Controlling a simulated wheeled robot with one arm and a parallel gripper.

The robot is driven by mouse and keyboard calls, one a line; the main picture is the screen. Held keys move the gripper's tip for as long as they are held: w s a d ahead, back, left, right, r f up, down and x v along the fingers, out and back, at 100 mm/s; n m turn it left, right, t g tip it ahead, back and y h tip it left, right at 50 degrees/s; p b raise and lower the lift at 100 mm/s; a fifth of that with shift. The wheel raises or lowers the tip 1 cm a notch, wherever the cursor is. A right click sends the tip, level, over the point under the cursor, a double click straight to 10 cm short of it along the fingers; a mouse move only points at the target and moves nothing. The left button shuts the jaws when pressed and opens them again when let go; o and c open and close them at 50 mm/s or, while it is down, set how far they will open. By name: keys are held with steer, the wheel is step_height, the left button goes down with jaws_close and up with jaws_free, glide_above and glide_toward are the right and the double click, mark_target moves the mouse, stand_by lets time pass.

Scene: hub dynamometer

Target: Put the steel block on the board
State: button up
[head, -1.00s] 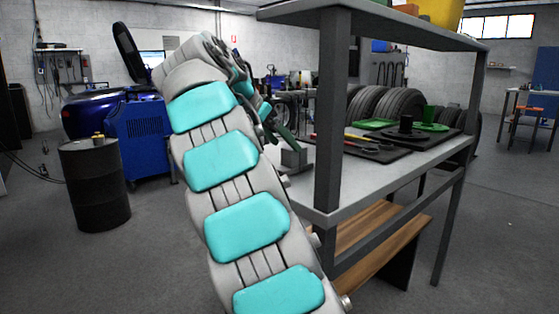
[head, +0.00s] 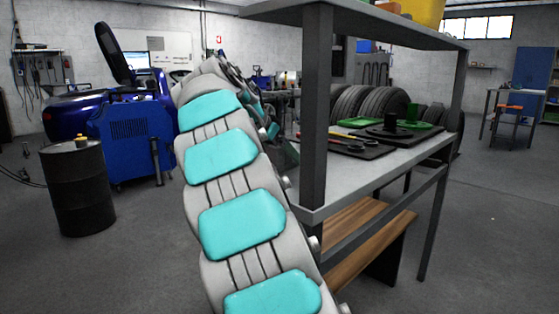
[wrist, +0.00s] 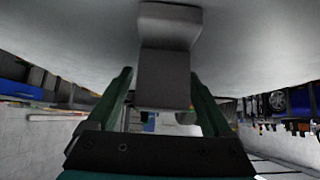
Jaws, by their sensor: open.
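The steel block (wrist: 168,32) is a plain grey, stepped piece on the grey bench top in the wrist view. Its lower part in the picture reaches between the two dark green fingers of my gripper (wrist: 160,78). The fingers are open, one on each side of the block, with a gap showing at least on the left. In the head view my arm hides most of the gripper and the block. Two dark flat boards lie on the bench: one with tools (head: 352,150), one with green and black parts (head: 425,138). I cannot tell which is the task's board.
The grey bench (head: 310,196) has a thick upright post (head: 315,110) close to the right of my arm and a shelf (head: 350,22) above. A black drum (head: 78,190) and a blue cabinet (head: 133,140) stand to the left. Tyres (head: 370,103) are behind the bench.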

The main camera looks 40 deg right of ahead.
steer(key=shift+c, duration=0.2)
jaws_close()
stand_by(0.4)
steer(key=shift+r, duration=0.1)
stand_by(0.6)
